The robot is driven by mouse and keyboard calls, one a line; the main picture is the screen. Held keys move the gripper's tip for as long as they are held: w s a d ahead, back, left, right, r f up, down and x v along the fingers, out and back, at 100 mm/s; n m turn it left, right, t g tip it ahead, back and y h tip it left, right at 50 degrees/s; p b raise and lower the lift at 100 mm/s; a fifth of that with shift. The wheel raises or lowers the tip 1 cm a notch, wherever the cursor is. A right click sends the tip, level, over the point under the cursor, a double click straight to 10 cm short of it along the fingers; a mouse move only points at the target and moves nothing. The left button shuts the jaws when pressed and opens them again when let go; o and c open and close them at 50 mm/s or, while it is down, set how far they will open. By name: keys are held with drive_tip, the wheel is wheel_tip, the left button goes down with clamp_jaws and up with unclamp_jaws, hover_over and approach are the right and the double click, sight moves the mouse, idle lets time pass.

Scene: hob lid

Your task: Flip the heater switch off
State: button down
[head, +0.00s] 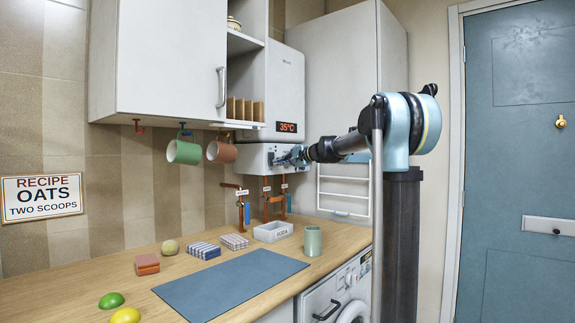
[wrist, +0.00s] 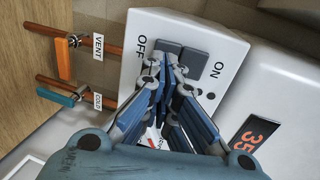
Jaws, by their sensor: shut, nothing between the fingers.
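The heater (head: 289,90) is a white wall unit whose red display reads 35°C. Its lower white box (wrist: 140,30) carries a dark rocker switch (wrist: 196,64), with OFF printed at its left and ON at its right in the wrist view. My gripper (head: 277,158) is in front of this box in the head view and hides the switch there. In the wrist view my gripper (wrist: 167,65) is shut and empty, its tips over the lower edge of the switch's OFF half. Whether they touch it, and which half is pressed in, I cannot tell.
Copper pipes with tagged valves, VENT (wrist: 98,46) and another (wrist: 96,99), run beside the switch box. A green mug (head: 184,151) and a brown mug (head: 222,152) hang left of it. Below, the counter (head: 160,280) holds a soda tray (head: 273,232) and a green cup (head: 313,241).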

drive_tip(key=shift+w+a+f, duration=0.1)
drive_tip(key=shift+w+a, duration=0.2)
drive_tip(key=shift+a, duration=0.05)
drive_tip(key=shift+w+a+f, duration=0.15)
drive_tip(key=shift+a, duration=0.05)
idle(0.4)
drive_tip(key=f+v, duration=0.3)
drive_tip(key=v, duration=1)
drive_tip(key=shift+s+d, duration=0.3)
drive_tip(key=shift+d, duration=0.2)
